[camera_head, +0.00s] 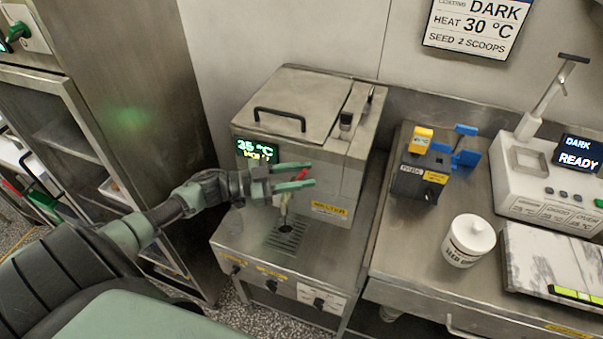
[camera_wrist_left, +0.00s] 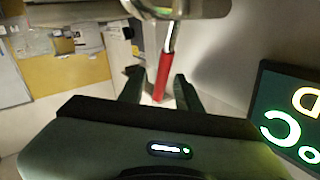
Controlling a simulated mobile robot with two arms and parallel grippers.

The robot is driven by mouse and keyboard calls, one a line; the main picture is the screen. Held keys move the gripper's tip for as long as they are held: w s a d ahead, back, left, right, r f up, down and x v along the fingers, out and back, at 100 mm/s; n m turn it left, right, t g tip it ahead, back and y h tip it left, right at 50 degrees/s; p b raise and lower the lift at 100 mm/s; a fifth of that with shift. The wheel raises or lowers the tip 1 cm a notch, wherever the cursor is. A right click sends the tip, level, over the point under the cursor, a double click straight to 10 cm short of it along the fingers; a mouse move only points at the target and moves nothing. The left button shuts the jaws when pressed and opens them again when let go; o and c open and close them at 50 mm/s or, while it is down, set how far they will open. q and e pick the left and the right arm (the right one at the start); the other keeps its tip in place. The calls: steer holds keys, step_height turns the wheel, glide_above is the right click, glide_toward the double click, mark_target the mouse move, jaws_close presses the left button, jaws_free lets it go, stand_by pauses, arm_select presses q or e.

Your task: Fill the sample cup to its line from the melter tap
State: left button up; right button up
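The melter (camera_head: 318,150) is a steel box with a lid and a green display reading 35 °C. Its tap (camera_head: 285,203) hangs at the front above a slotted drip grate (camera_head: 286,235). My left gripper (camera_head: 304,175) is in front of the melter, at the tap's red lever (camera_head: 303,174). In the left wrist view the red lever (camera_wrist_left: 162,75) stands between the two spread fingers, with gaps visible beside it. A small dark spot lies under the tap; I cannot tell whether it is part of a cup. No sample cup shows clearly. My right gripper is not in view.
A steel rack (camera_head: 75,130) stands left.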

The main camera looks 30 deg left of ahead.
arm_select(q)
jaws_close()
stand_by(1.4)
